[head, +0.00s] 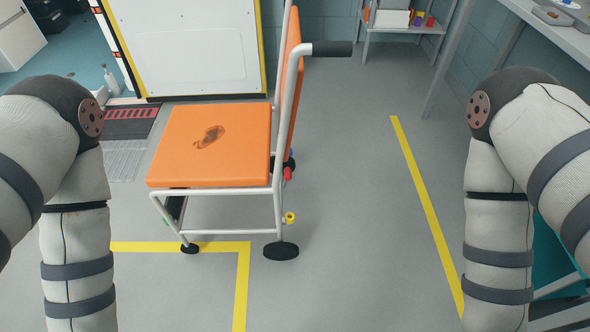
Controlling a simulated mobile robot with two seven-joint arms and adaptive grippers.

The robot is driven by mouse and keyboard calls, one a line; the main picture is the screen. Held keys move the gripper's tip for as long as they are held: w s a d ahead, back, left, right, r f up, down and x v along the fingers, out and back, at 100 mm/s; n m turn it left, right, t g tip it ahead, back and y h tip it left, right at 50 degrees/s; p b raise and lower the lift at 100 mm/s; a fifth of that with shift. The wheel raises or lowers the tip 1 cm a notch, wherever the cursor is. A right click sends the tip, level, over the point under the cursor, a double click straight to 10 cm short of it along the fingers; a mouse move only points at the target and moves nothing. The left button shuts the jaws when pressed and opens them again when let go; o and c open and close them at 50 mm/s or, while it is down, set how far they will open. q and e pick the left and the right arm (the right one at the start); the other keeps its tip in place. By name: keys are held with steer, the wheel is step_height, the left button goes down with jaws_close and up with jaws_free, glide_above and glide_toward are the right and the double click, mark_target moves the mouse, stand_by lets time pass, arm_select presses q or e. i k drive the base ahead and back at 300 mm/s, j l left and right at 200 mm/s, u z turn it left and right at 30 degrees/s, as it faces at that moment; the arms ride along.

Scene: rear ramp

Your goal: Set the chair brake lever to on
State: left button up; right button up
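The chair (208,146) stands left of the middle of the head view. It has an orange seat and backrest, a white tube frame and dark feet or wheels. A dark push handle (332,49) sticks out to the right from its back. A small red part (288,173) and a small yellow knob (290,217) sit on the rear of the frame. I cannot tell which of these is the brake lever, nor its setting. My two arms hang down at the left and right edges. Both grippers are out of the picture.
Yellow floor lines (236,262) run under and before the chair, and another (425,205) lies to its right. The floor between chair and my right arm is clear. A white panel (190,55) stands behind. A shelf (395,27) and a table (560,30) are at the right.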

mark_target(288, 171)
steer(key=i+l+u, duration=0.2)
steer(key=i, duration=0.35)
steer(key=i+l+u, duration=0.2)
steer(key=i+l, duration=0.25)
